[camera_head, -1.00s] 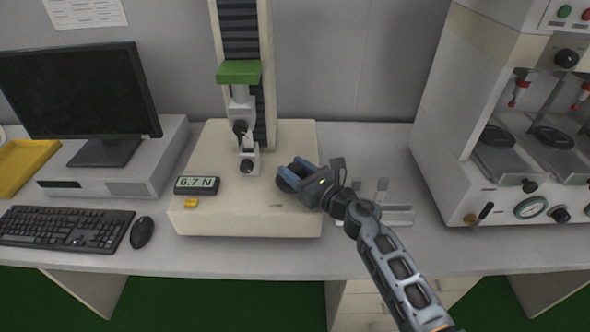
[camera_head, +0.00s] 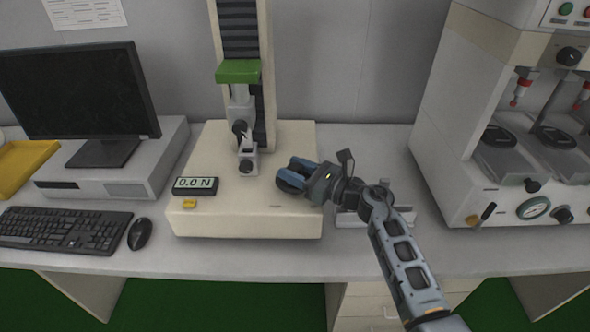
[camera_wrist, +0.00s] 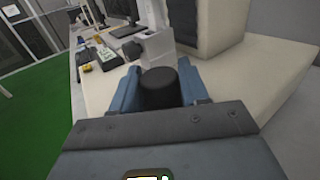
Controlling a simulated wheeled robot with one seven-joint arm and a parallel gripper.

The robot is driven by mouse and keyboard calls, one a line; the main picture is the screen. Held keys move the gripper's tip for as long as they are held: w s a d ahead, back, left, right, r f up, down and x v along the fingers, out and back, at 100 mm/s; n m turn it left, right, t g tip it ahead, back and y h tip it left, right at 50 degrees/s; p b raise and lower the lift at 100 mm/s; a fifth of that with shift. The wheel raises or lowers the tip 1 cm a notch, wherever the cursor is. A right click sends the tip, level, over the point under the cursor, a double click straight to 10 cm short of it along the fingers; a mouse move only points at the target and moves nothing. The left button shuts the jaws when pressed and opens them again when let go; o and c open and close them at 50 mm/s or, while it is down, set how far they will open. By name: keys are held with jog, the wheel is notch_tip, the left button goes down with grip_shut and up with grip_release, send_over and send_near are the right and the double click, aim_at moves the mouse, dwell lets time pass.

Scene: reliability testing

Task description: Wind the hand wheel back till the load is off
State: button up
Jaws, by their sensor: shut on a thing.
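The test stand has a cream base (camera_head: 230,222), an upright column and a green crosshead (camera_head: 239,71) with grips below it. The small display (camera_head: 195,185) on the base reads 0.0 N. My gripper (camera_head: 285,180) is over the right part of the base. In the wrist view its two blue fingers (camera_wrist: 160,92) are closed around the sides of a dark round knob, the hand wheel (camera_wrist: 158,88). The fingers hide most of the wheel in the head view.
A monitor (camera_head: 80,92), keyboard (camera_head: 65,228) and mouse (camera_head: 142,233) are at the left. A large cream machine (camera_head: 440,150) with gauges stands at the right. A grey fixture (camera_head: 350,218) sits behind my wrist.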

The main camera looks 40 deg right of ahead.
jog(key=o, duration=0.9)
jog(key=shift+b+v, duration=0.9)
jog(key=shift+v, duration=3)
jog(key=s+a+r+n+g+h, duration=0.1)
jog(key=s+a+r+n, duration=0.1)
jog(key=s+a+n, duration=0.4)
jog(key=s+a+r+n+g+h, duration=0.1)
jog(key=s+a+n, duration=0.6)
jog(key=s+n, duration=0.9)
jog(key=s+a+r+n+h, duration=0.1)
jog(key=s+a+r+n, duration=0.3)
jog(key=s+a+n, duration=0.3)
jog(key=shift+s+a+n+g+h, duration=0.15)
jog(key=shift+s+n+g+h, duration=0.25)
jog(key=shift+s+n, duration=1.8)
jog(key=shift+w, duration=0.1)
